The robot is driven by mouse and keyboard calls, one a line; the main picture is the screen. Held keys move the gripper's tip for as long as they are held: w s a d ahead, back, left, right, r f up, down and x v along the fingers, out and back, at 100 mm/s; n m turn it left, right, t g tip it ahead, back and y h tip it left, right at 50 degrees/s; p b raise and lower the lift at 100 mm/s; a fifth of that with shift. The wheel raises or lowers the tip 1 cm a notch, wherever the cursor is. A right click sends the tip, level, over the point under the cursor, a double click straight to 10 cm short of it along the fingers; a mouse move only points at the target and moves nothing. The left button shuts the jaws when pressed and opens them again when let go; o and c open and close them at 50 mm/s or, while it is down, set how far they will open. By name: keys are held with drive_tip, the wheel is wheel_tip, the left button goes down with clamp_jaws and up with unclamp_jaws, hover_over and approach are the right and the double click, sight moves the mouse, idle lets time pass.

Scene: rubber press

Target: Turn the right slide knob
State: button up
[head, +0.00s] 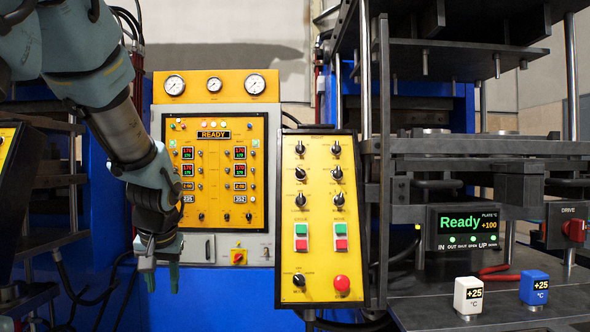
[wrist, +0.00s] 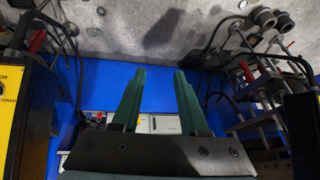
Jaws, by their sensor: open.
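A yellow control panel (head: 320,256) stands at the middle of the head view. It carries two columns of black knobs, among them a lower right-column knob (head: 339,199), an upper right-column knob (head: 336,147) and a lower left-column knob (head: 300,200). Their labels are too small to read, so I cannot tell which is the right slide knob. My gripper (head: 162,278) hangs pointing down, left of this panel and apart from it. In the wrist view its two green fingers (wrist: 158,72) are spread with nothing between them.
Below the knobs are green and red buttons, another black knob (head: 299,280) and a red mushroom button (head: 342,284). A grey cabinet with gauges (head: 158,113) stands behind. The press (head: 480,146) with a Ready display (head: 463,227) fills the right. White (head: 468,295) and blue (head: 534,288) blocks sit there.

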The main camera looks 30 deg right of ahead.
drive_tip(key=w+d+r+m+t+h+b, duration=0.1)
drive_tip(key=w+d+r+t+b, duration=0.3)
drive_tip(key=d, duration=0.5)
drive_tip(key=t+h+b, duration=0.6)
drive_tip(key=t+b, duration=0.1)
drive_tip(key=b, duration=1)
approach(300, 142)
drive_tip(key=shift+m, duration=0.3)
drive_tip(key=p+x, duration=0.4)
drive_tip(key=x, duration=0.4)
clamp_jaws()
